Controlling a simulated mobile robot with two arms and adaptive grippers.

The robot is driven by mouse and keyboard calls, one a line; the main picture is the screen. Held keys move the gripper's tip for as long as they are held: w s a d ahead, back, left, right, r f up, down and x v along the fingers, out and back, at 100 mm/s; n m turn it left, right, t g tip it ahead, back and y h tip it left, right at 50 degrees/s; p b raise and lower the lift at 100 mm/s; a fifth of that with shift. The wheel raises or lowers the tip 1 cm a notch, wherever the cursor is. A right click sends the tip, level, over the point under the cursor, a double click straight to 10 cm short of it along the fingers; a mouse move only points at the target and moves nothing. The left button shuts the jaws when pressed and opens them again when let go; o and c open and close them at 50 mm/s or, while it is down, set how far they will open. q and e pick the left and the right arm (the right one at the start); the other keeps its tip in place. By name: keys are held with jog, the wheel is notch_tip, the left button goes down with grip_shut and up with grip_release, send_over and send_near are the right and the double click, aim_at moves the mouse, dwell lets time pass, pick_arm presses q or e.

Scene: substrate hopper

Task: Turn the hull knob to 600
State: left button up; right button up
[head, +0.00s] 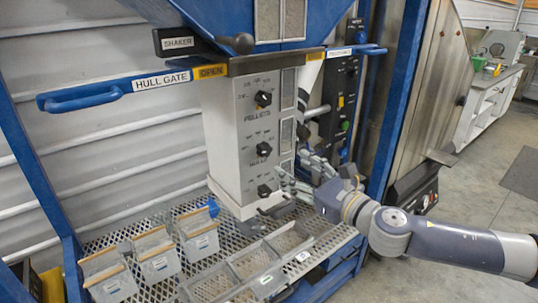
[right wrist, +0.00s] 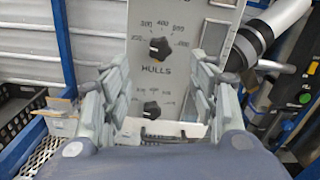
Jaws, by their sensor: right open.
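The hull knob (head: 263,149) is a black dial on the grey panel, the middle one of three, with HULLS printed beneath it. My right gripper (head: 299,171) is open, to the right of and a little below the hull knob. In the right wrist view its fingers (right wrist: 160,92) spread to either side of the panel, with the hull knob beyond and above them. Nothing is between the fingers. My left gripper is not in view.
The pellets knob (head: 263,99) is above and another knob (head: 264,191) below. The blue hull gate handle (head: 82,98) extends left. Clear bins (head: 157,254) stand on the mesh shelf (head: 120,238). A second control panel (head: 338,100) stands behind, to the right.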

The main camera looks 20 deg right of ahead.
aim_at(267, 151)
jog(key=p+x, duration=0.2)
jog(key=x, duration=0.7)
jog(key=shift+w, duration=0.2)
jog(key=shift+w+a+f+p, duration=0.1)
jog(key=shift+w+a+p, duration=0.2)
jog(key=shift+w, duration=0.3)
jog(key=shift+d, duration=0.1)
jog(key=shift+c, duration=0.3)
jog(key=c, duration=1)
